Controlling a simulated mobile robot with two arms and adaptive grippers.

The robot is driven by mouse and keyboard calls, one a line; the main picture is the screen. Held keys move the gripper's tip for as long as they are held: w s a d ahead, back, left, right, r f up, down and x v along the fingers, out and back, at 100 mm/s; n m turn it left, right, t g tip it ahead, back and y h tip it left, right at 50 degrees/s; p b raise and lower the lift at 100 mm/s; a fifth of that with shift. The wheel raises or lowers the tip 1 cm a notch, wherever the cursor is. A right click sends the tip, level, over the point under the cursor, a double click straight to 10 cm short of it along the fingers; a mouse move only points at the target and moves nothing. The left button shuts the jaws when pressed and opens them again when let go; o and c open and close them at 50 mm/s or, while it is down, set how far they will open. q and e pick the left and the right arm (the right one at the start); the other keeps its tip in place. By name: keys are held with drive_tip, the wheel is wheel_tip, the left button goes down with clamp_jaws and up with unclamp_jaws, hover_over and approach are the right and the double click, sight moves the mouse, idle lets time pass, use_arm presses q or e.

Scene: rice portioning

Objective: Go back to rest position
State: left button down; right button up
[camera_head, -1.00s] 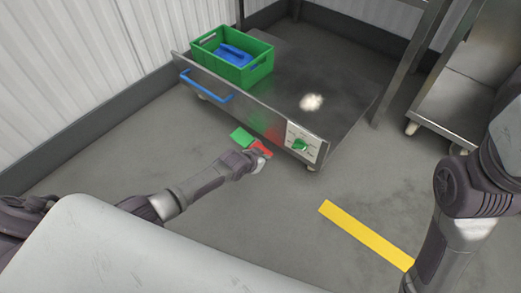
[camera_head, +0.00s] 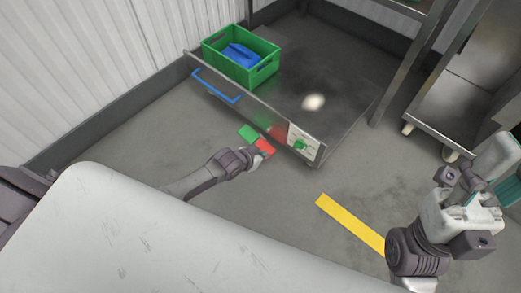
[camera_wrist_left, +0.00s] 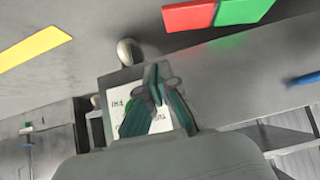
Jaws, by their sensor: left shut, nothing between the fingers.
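My left gripper (camera_head: 250,154) is low at the middle of the head view, in front of the metal cart (camera_head: 350,103), and looks small there. In the left wrist view its teal fingers (camera_wrist_left: 155,82) are close together with nothing between them. They overlap the cart's white control panel (camera_wrist_left: 115,103) in that picture. My right arm is at the right edge of the head view, with teal finger-like parts (camera_head: 507,188) partly cut off. Whether that gripper is open or shut is unclear.
The cart carries a green crate (camera_head: 270,72) with a blue item (camera_head: 240,53) inside, and a white heap (camera_head: 314,102). Its front has a blue handle (camera_head: 215,86) and green knob (camera_head: 299,144). Red (camera_head: 265,147) and green (camera_head: 247,131) patches and a yellow strip (camera_head: 350,223) mark the floor.

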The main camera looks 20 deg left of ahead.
use_arm(q)
drive_tip(key=shift+v, duration=0.85)
drive_tip(key=shift+d, duration=0.1)
